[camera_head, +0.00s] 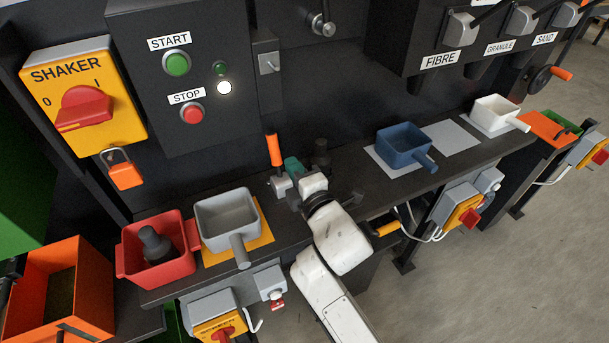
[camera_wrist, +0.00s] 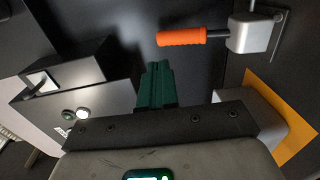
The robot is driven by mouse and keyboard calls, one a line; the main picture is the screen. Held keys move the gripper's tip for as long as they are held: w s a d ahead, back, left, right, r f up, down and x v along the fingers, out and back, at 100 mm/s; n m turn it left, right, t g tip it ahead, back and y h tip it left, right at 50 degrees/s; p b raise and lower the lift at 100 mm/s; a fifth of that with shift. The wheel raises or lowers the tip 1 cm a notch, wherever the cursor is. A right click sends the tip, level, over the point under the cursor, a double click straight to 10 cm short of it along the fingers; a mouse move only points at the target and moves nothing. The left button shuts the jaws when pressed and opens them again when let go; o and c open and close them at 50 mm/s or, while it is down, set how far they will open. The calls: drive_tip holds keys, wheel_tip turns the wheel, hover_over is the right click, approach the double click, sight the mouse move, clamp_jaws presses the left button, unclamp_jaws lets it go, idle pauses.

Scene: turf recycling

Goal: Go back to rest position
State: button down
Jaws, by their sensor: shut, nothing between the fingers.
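My gripper (camera_wrist: 156,86) shows in the wrist view as two green fingers pressed together, with nothing between them. In the head view my gripper (camera_head: 293,165) is over the middle of the dark bench, right beside an orange-handled lever (camera_head: 275,150). The lever's orange handle (camera_wrist: 182,37) also shows in the wrist view, just beyond the fingertips and apart from them. My white arm reaches in from the bottom of the head view.
A grey scoop (camera_head: 228,218) sits on an orange mat, left of my gripper. A red bin (camera_head: 158,250) holds a dark object. A blue scoop (camera_head: 403,147) and a white scoop (camera_head: 495,114) stand to the right. The panel with the green START button (camera_head: 176,62) rises behind.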

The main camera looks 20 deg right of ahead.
drive_tip(key=s+r, duration=0.2)
drive_tip(key=s, duration=0.3)
drive_tip(key=s+d+f+m+g+h, duration=0.1)
drive_tip(key=s+d+f+m+g, duration=0.2)
drive_tip(key=s+f+m+g, duration=0.25)
drive_tip(key=s+d+f+m+g+h, duration=0.1)
drive_tip(key=s+d+f+m+g, duration=0.1)
drive_tip(key=s+d+f+m, duration=0.35)
drive_tip(key=s+f+m+g+y, duration=0.1)
drive_tip(key=s+f+m+g, duration=0.3)
drive_tip(key=s, duration=0.6)
drive_tip(key=s+f+m+g, duration=0.3)
drive_tip(key=s+f+g, duration=0.1)
drive_tip(key=s, duration=0.6)
drive_tip(key=shift+s+a+f+m+g+y, duration=0.15)
drive_tip(key=shift+s+f+m+g+y, duration=0.2)
drive_tip(key=shift+f, duration=0.4)
